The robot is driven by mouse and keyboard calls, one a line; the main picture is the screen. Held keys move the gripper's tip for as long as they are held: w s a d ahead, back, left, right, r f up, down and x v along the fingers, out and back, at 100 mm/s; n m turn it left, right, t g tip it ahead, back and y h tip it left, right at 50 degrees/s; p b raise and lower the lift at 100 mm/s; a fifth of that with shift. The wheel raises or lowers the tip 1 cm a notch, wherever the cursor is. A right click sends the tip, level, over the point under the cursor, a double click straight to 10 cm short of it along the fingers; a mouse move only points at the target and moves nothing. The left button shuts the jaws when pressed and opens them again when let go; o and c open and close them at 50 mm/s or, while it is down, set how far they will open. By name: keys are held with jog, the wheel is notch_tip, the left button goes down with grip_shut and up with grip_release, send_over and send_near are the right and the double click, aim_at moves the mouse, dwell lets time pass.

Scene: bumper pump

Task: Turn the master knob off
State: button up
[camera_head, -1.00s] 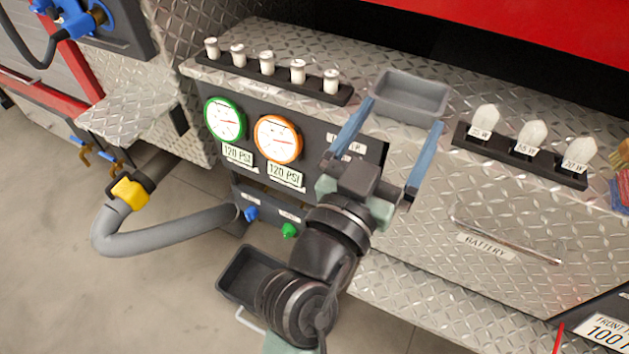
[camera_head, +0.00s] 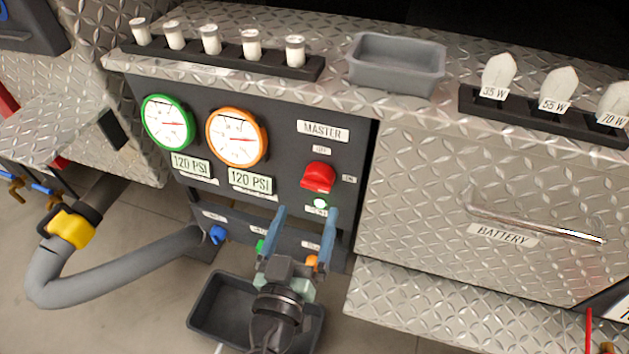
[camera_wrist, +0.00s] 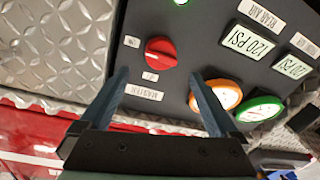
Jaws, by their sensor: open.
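The red master knob (camera_head: 318,177) is on the dark panel (camera_head: 285,160) under the "MASTER" label (camera_head: 323,131). An "OFF" label is above it and an "ON" label to its right. A lit green lamp (camera_head: 319,203) is just below it. Which mark the knob points at is hard to read. My gripper (camera_head: 305,211) is open and empty, in front of the panel and below the knob in the head view. In the wrist view, which looks upside down, the knob (camera_wrist: 160,53) appears beyond and between the fingertips of my gripper (camera_wrist: 159,73), not held.
Green (camera_head: 168,122) and orange (camera_head: 237,136) gauges are left of the knob. A grey tray (camera_head: 397,66) sits on the ledge above. A battery drawer (camera_head: 480,190) with a protruding handle is right. A dark bin (camera_head: 215,310) and a grey hose (camera_head: 120,265) are below.

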aim_at(316, 187)
jog(key=x, duration=0.8)
jog(key=c, duration=1.3)
jog(key=shift+d+p, duration=0.1)
jog(key=shift+p, duration=0.2)
